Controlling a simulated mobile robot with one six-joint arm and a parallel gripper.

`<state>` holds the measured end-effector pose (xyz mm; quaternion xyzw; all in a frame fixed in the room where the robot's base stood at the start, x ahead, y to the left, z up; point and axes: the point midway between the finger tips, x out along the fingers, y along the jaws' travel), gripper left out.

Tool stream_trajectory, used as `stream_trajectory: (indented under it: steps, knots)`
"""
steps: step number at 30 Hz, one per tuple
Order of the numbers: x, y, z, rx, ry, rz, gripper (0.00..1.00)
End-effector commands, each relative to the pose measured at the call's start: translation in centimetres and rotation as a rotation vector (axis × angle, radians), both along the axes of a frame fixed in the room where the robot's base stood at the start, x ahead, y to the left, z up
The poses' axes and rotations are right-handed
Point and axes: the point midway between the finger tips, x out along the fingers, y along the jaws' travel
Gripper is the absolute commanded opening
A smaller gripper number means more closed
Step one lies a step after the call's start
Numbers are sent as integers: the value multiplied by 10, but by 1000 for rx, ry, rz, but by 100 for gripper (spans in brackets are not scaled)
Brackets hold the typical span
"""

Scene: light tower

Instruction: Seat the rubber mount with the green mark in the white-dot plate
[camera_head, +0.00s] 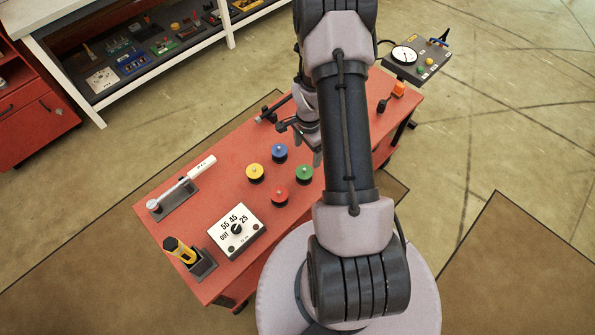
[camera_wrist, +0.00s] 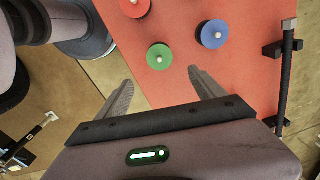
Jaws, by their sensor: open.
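The rubber mount with the green mark (camera_head: 304,172) stands upright on the red table, a black round body with a green top and a small pale stud. It also shows in the wrist view (camera_wrist: 160,57), just beyond the gap between my fingers. My gripper (camera_wrist: 160,77) is open and empty, apart from the mount. In the head view my gripper (camera_head: 316,157) is partly hidden by my arm, above the table near the green mount. I cannot make out a plate with a white dot in either view; my arm covers part of the table.
Blue (camera_head: 279,152), yellow (camera_head: 255,172) and red (camera_head: 278,198) mounts stand close to the green one. A white dial box (camera_head: 237,230), a lever wrench (camera_head: 181,184) and a yellow-handled tool (camera_head: 180,249) occupy the table's left end. A gauge box (camera_head: 412,60) is beyond the far end.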

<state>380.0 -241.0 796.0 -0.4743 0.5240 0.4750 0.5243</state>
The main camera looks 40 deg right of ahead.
Motion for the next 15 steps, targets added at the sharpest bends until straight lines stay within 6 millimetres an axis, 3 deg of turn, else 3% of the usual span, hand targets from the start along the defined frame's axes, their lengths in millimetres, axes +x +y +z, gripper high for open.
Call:
stream_trajectory:
  steps: [1, 3, 6, 11, 15]
  knots:
    - [0, 1, -21, 2, 3, 0, 79]
    - [0, 1, -39, 2, 2, 1, 79]
    - [0, 1, -57, 1, 0, 2, 79]
    - [0, 2, -69, 1, 0, 3, 79]
    - [0, 7, -95, 1, 1, 4, 79]
